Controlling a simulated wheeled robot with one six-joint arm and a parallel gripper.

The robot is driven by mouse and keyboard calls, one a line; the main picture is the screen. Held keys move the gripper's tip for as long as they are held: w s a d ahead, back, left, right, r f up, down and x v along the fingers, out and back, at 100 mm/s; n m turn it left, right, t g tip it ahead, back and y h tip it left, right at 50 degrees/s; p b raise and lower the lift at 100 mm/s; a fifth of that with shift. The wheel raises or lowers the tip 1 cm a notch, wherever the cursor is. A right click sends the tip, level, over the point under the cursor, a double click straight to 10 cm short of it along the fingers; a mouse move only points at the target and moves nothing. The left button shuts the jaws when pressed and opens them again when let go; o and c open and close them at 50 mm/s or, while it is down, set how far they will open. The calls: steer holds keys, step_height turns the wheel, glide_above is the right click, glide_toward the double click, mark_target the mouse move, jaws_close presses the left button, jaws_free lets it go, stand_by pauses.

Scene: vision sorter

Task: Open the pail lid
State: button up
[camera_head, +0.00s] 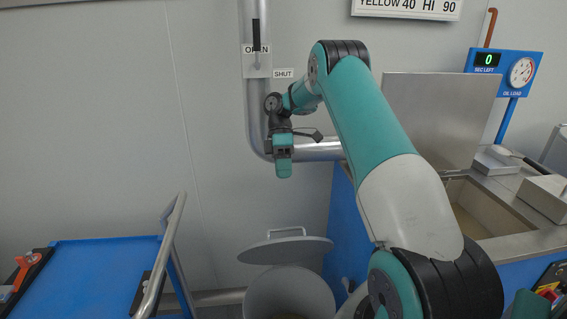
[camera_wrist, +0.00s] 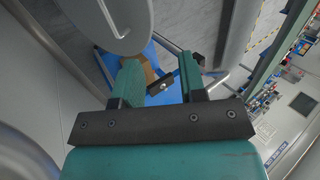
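The grey round pail lid (camera_head: 286,250) shows at the lower middle of the head view, tilted, with a thin bar handle (camera_head: 286,230) on its upper side. Below it in the picture is the grey pail (camera_head: 290,290), cut off by the frame's bottom edge. Its mouth appears at least partly uncovered. My gripper (camera_head: 283,170) is above and apart from the lid, beside the pipe. In the wrist view my gripper (camera_wrist: 160,85) has its green fingers apart. The lid (camera_wrist: 105,25) shows at the top left there. A dark lever-like piece (camera_wrist: 160,84) appears between the fingers; I cannot tell its depth.
A metal pipe (camera_head: 254,110) bends to the right near my gripper, with a dark lever (camera_head: 305,133) by it. A blue cart (camera_head: 90,270) with a metal handle (camera_head: 165,255) stands left. A blue fryer-like station (camera_head: 345,240) with a raised panel (camera_head: 440,115) stands right.

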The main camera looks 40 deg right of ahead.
steer(key=shift+a+f+t, duration=0.1)
steer(key=shift+f+t, duration=0.15)
steer(key=shift+t, duration=0.05)
steer(key=c, duration=0.7)
steer(key=f+t, duration=0.1)
steer(key=s+a+f+t+y+b, duration=0.1)
steer(key=f+t+y+b, duration=0.1)
steer(key=f, duration=0.1)
steer(key=shift+s+a+t, duration=0.15)
steer(key=shift+a+t, duration=0.05)
steer(key=shift+t, duration=0.1)
jaws_close()
steer(key=m+t+h+b, duration=0.1)
steer(key=t+h+b, duration=0.3)
steer(key=t+h, duration=0.3)
glide_above(312, 240)
steer(key=shift+t+y, duration=0.7)
step_height(312, 240, down, 6)
steer(key=p+x, duration=0.1)
steer(key=x, duration=0.8)
steer(key=shift+w+f, duration=0.25)
